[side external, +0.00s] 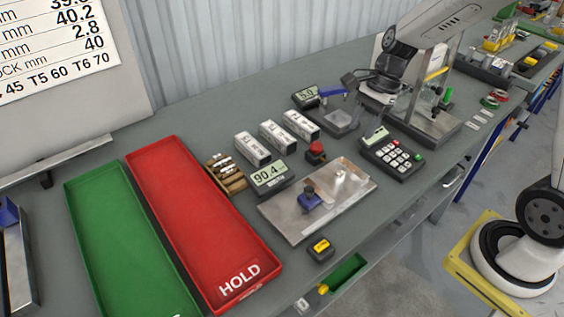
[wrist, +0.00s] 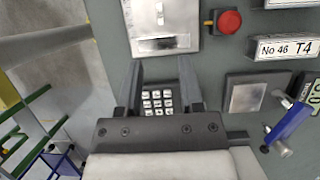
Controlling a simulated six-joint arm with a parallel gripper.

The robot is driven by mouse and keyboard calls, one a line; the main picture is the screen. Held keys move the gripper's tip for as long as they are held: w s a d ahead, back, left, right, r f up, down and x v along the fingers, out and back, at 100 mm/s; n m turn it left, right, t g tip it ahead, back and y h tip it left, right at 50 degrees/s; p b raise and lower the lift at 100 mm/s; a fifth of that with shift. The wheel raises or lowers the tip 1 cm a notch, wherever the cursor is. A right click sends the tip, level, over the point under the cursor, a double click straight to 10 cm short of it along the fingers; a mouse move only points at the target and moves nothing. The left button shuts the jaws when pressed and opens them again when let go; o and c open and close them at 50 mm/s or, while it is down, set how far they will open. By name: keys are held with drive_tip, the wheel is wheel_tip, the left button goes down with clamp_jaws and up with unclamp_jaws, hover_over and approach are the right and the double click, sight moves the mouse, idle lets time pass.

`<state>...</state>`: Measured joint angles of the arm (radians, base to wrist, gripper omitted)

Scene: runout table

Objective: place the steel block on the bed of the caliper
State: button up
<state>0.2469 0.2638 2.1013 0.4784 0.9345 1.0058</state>
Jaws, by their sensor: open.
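The caliper appears to be the flat steel plate, its bed (side external: 285,220), with a blue slider (side external: 310,197) and a readout of 90.4 (side external: 269,176) beside it. Shiny silver pieces (side external: 350,177) stand near the bed's right end; I cannot tell whether one is the steel block. The bed (wrist: 191,30) is at the top of the wrist view, beyond my fingertips. My gripper (wrist: 161,68) is open with nothing between its fingers, above a keypad (wrist: 158,102). In the side view my gripper (side external: 360,88) hangs over the back of the bench, apart from the bed.
A gauge with a blue arm (side external: 332,92) and a pale plate (side external: 342,120) stands behind the bed. White boxes (side external: 276,134), a red button (side external: 316,151) and the keypad (side external: 392,155) surround it. Red (side external: 190,220) and green (side external: 125,240) trays lie left.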

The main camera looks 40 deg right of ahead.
drive_tip(key=s+a+f+n+t+h, duration=0.2)
drive_tip(key=s+n, duration=0.5)
drive_tip(key=n, duration=1.1)
drive_tip(key=shift+s+a+f+t+h, duration=0.15)
drive_tip(key=shift+s+f+t+h, duration=0.2)
drive_tip(key=shift+f+h, duration=0.7)
